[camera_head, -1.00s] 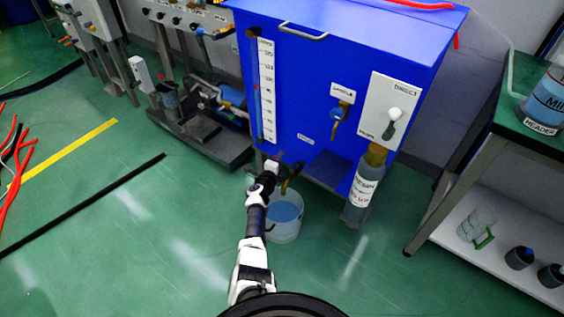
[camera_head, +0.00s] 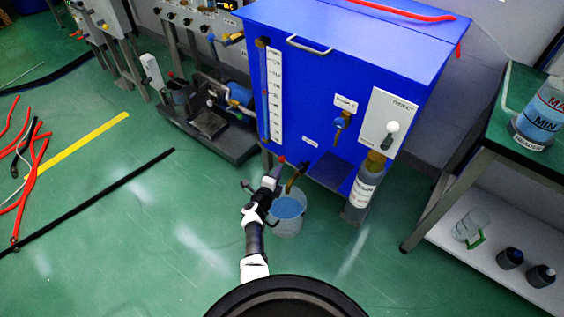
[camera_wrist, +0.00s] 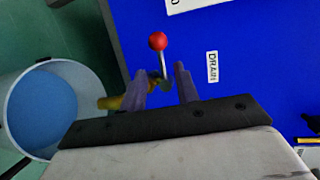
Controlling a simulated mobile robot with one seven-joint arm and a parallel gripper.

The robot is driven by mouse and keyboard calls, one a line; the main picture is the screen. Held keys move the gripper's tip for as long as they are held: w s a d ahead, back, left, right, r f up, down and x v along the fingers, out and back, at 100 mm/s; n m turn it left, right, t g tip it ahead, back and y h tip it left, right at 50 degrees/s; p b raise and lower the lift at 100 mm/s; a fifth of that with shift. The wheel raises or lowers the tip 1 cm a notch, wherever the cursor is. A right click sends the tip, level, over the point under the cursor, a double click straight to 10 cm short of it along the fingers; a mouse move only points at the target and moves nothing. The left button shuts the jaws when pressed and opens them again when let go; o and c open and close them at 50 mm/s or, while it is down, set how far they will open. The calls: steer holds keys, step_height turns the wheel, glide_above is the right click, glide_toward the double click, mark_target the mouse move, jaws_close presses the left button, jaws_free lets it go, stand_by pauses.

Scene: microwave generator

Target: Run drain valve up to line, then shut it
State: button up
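The drain valve's lever has a red ball end (camera_head: 282,159) and sits low on the blue tank (camera_head: 350,60). In the wrist view the red ball (camera_wrist: 158,41) and its thin metal stem stand between my gripper's (camera_wrist: 162,80) parted fingers, with a gap on the right side. Contact with the left finger is unclear. My gripper (camera_head: 273,177) is beside the valve in the head view. The brass spout (camera_head: 295,175) points over a bucket (camera_head: 287,226) holding blue liquid, which also shows in the wrist view (camera_wrist: 45,105). No line on the bucket is discernible.
A scale gauge (camera_head: 275,95) is on the tank's left edge. An inlet panel (camera_head: 388,120) and grey cylinder (camera_head: 362,190) stand right of the bucket. A bench with a header jar (camera_head: 540,115) is at far right. Red hoses (camera_head: 35,180) lie on the floor at left.

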steer(key=shift+p+v, duration=1.55)
steer(key=shift+v, duration=1.05)
steer(key=shift+a, duration=0.1)
